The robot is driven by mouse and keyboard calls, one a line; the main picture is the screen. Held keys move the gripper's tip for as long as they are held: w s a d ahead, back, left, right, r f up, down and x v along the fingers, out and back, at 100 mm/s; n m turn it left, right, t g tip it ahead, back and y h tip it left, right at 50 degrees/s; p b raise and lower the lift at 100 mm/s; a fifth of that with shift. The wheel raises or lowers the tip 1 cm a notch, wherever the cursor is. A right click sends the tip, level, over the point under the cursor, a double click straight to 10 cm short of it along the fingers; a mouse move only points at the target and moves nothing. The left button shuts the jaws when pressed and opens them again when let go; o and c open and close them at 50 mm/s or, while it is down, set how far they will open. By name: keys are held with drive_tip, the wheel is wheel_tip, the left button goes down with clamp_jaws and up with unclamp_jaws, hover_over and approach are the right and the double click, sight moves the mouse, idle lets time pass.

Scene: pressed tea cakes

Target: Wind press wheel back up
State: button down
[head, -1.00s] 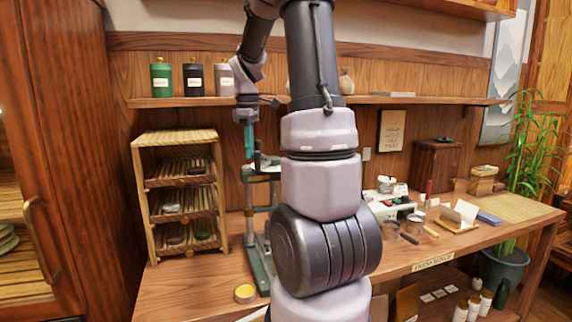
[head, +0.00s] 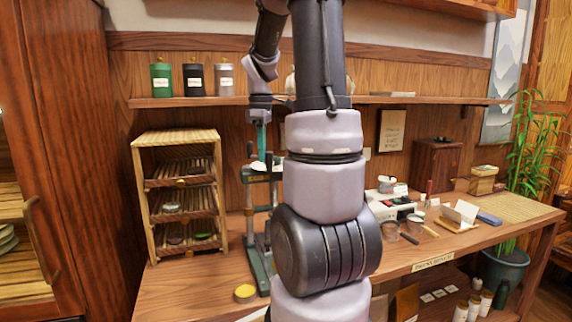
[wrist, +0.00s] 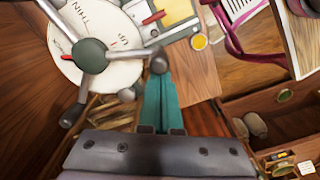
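The press (head: 258,250) is a dark green frame standing on the bench, partly behind my arm. My gripper (head: 262,152) points down at the top of the press. In the wrist view its teal fingers (wrist: 160,84) lie side by side, shut. Their tips are right at a spoke's dark knob (wrist: 158,60); I cannot tell whether they touch it.
A wooden rack (head: 180,195) stands close to the left of the press. A shelf (head: 210,101) with tins runs behind my gripper. A yellow-topped tin (head: 245,293) sits on the front of the bench. A scale (head: 388,208) and small tools lie to the right.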

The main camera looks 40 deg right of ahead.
drive_tip(key=shift+d, duration=0.15)
drive_tip(key=shift+s+d, duration=1.1)
drive_tip(key=shift+d, duration=0.25)
drive_tip(key=shift+s+d, duration=0.3)
drive_tip(key=shift+d, duration=0.45)
drive_tip(key=shift+s+d, duration=0.3)
drive_tip(key=shift+d, duration=0.45)
drive_tip(key=shift+d, duration=0.15)
drive_tip(key=d, duration=0.3)
drive_tip(key=shift+s+d, duration=0.15)
drive_tip(key=shift+s, duration=0.05)
